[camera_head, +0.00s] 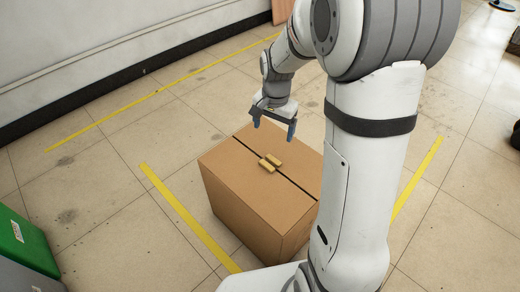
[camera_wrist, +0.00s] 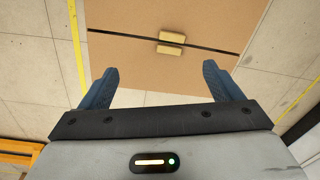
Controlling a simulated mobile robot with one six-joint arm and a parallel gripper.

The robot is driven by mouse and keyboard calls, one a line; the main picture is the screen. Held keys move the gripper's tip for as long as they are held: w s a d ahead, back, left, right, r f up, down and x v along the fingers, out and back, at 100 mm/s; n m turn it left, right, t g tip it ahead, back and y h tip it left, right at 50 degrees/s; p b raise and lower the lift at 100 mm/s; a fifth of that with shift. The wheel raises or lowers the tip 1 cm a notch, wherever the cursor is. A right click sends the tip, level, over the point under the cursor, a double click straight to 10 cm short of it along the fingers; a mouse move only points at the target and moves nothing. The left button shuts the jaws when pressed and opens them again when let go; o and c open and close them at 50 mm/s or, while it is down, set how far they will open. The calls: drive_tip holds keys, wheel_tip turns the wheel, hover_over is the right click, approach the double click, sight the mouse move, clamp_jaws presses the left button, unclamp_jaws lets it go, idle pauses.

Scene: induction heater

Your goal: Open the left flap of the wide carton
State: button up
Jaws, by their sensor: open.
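The wide carton (camera_head: 240,188) is a brown cardboard box on the floor, with its two top flaps lying shut and a dark seam between them. Two small tan tabs (camera_head: 271,163) sit near the middle, one on each side of the seam. The carton's top also shows in the wrist view (camera_wrist: 125,65), with the two tabs (camera_wrist: 171,43) beyond the fingers. My gripper (camera_head: 273,128) is open and empty, fingers pointing down, above the far edge of the carton and apart from it. My arm hides part of the carton's right side.
Yellow lines (camera_head: 190,215) mark the floor around the carton. A green bin (camera_head: 25,243) stands at the lower left. A white wall (camera_head: 110,45) with a dark skirting runs along the back left. The floor left of the carton is clear.

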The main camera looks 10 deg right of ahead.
sight(267, 165)
drive_tip(key=w+f+m+b, duration=0.1)
drive_tip(key=w+f+b, duration=0.1)
drive_tip(key=f, duration=0.3)
drive_tip(key=w+f+m+b, duration=0.1)
drive_tip(key=w+f, duration=0.1)
drive_tip(key=f, duration=0.3)
drive_tip(key=w+f+m+b, duration=0.1)
drive_tip(key=f+b, duration=0.1)
drive_tip(key=f, duration=0.4)
drive_tip(key=shift+w+g+b, duration=0.35)
drive_tip(key=shift+w+g, duration=0.05)
wheel_tip(267, 165, down, 8)
drive_tip(key=b, duration=0.2)
drive_tip(key=shift+r+b, duration=0.2)
drive_tip(key=shift+b, duration=0.2)
